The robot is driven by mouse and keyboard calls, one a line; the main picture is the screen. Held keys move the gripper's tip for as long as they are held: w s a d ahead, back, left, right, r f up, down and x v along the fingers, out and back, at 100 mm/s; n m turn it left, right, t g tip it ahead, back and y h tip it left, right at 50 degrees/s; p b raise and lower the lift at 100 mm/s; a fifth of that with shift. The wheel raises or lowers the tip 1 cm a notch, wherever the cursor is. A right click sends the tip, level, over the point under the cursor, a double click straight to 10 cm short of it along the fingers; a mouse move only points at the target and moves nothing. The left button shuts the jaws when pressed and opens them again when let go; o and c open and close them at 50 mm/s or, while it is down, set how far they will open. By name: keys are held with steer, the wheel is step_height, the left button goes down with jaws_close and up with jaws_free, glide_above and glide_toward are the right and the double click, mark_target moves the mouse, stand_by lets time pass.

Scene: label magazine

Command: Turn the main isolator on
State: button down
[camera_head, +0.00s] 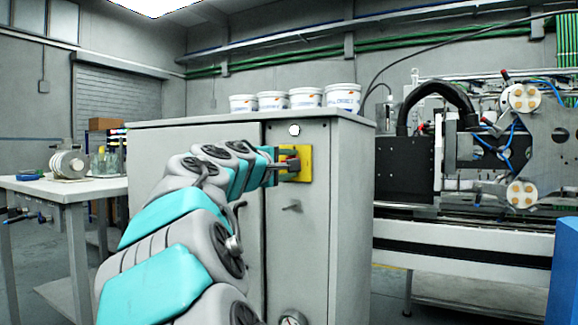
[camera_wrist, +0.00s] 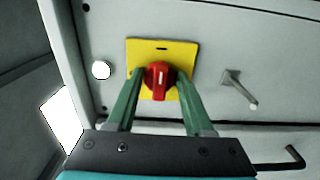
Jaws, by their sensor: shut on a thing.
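The main isolator is a red rotary knob (camera_wrist: 158,80) on a yellow square plate (camera_wrist: 149,49), fixed to the grey cabinet's side. In the head view the yellow plate (camera_head: 305,163) shows at the end of my arm, with the knob mostly hidden by my gripper (camera_head: 283,165). In the wrist view my gripper (camera_wrist: 158,82) has its two green fingers on either side of the red knob, closed on it. A pale mark on the knob runs roughly up and down in the wrist view.
The grey cabinet (camera_head: 345,220) carries several white tubs (camera_head: 305,98) on top. A small lever (camera_wrist: 238,88) and a white round button (camera_wrist: 101,70) sit beside the plate. A machine (camera_head: 480,150) stands to the right, and a table (camera_head: 60,187) to the left.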

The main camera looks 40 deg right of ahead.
steer(key=shift+c, duration=1.5)
jaws_free()
steer(key=v, duration=0.7)
steer(key=shift+a, duration=0.35)
steer(key=shift+s, duration=0.15)
